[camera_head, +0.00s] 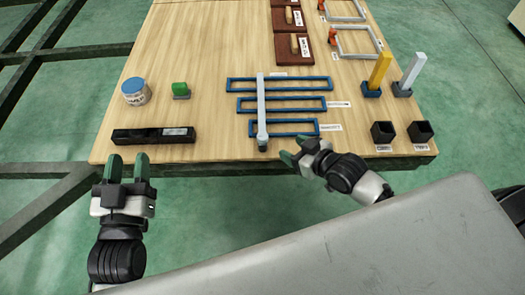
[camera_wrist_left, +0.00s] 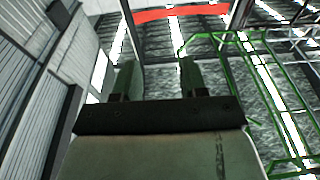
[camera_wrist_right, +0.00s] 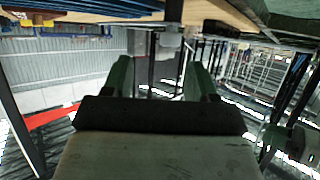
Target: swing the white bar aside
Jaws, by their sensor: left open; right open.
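My left gripper (camera_head: 128,168) is open and empty in front of the board's left part. Its fingers also show empty in the left wrist view (camera_wrist_left: 160,78).
Yellow (camera_head: 379,72) and white (camera_head: 411,72) posts and two black cups (camera_head: 383,132) are on the right. Brown blocks (camera_head: 292,48) are at the back.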

